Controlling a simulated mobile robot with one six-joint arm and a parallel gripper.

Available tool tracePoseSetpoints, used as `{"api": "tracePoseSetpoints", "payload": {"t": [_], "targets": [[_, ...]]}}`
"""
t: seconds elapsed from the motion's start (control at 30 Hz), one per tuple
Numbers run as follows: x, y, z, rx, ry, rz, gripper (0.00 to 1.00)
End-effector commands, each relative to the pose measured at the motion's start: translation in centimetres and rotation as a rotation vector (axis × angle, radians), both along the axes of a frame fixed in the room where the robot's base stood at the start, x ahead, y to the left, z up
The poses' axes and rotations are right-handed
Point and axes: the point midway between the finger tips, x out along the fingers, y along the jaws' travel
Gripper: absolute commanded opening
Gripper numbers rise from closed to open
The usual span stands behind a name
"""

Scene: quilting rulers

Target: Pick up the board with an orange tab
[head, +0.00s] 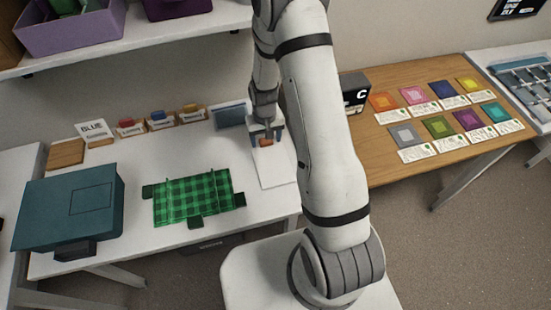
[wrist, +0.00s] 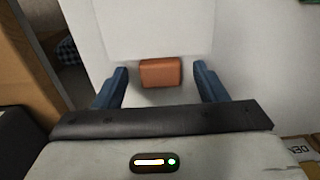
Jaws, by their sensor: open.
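The white board (head: 274,168) lies flat near the right end of the white table, partly hidden behind my arm in the head view. Its orange tab (head: 266,142) is at its far end, close to my gripper (head: 265,134). In the wrist view the board (wrist: 150,30) fills the upper middle, with the orange tab (wrist: 160,73) at its edge. My gripper (wrist: 160,80) is open, with one blue finger on each side of the tab. I see gaps between the tab and both fingers. I cannot tell the exact height of the fingertips.
A green plaid cloth (head: 193,196) with dark green tabs lies left of the board. A teal box-shaped machine (head: 68,208) stands farther left. Small labelled boxes (head: 162,120) and a grey-blue box (head: 230,115) line the back. A wooden table (head: 440,150) with coloured squares stands right.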

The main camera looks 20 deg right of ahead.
Motion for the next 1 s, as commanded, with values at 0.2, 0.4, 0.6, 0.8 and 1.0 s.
{"api": "tracePoseSetpoints", "payload": {"t": [0.2, 0.4, 0.6, 0.8, 1.0], "targets": [[0.01, 0.03, -0.03, 0.000, -0.001, 0.001, 0.64], [0.00, 0.05, -0.02, 0.000, 0.000, 0.001, 0.47], [0.00, 0.07, -0.01, 0.000, 0.000, 0.001, 0.31], [0.00, 0.09, 0.00, 0.000, 0.000, 0.002, 0.16], [0.01, 0.10, 0.08, 0.000, -0.001, 0.002, 0.16]]}}
